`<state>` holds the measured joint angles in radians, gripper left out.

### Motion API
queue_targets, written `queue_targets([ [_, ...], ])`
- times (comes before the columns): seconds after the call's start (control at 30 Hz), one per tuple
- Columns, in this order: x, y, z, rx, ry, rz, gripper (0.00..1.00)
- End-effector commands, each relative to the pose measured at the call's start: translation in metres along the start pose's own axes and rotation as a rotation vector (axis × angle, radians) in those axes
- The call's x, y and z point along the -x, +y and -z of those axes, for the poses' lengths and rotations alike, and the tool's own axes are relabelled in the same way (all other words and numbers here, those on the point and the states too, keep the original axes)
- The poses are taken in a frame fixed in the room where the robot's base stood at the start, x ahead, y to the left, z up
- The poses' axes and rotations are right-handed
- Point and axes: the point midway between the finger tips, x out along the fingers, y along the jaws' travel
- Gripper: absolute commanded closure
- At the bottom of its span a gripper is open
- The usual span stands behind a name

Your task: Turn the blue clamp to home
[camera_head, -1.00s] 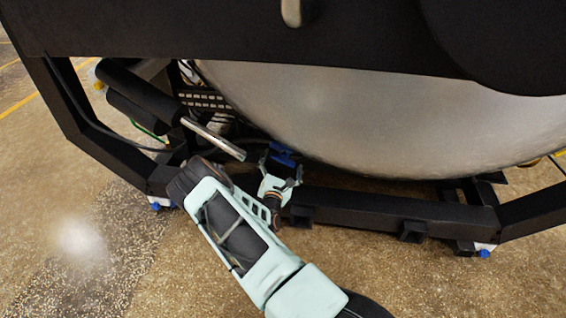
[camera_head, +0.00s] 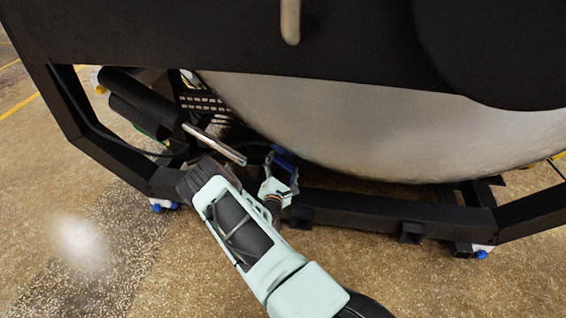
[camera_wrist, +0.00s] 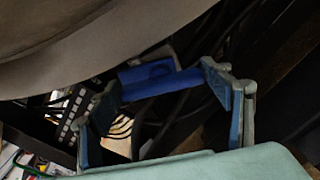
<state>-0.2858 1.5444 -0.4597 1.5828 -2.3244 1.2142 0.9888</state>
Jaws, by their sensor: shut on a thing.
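The blue clamp (camera_wrist: 162,83) is a bright blue bar under the curved metal vessel. In the wrist view it spans between the blue-padded fingers of my gripper (camera_wrist: 161,87), with one finger at each end. In the head view the blue clamp (camera_head: 284,156) is a small blue patch behind the fingertips, just below the vessel's lower edge. My gripper (camera_head: 281,168) is shut on it there, over the black frame rail. The clamp's base and mount are mostly hidden by shadow and the fingers.
The rounded grey vessel (camera_head: 350,125) hangs close above my gripper. A black frame rail (camera_head: 365,208) runs below. A metal rod (camera_head: 215,144) points towards my wrist from the left. Dark cables (camera_wrist: 185,122) lie behind the clamp. The floor in front is open.

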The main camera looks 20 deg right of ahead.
Motion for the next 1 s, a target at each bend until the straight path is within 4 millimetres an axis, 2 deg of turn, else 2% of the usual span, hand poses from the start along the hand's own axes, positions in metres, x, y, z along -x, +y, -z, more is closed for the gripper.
queue_targets([
  [1.0,0.0003,-0.0033,0.0017,-0.961,0.000,0.001,0.52],
])
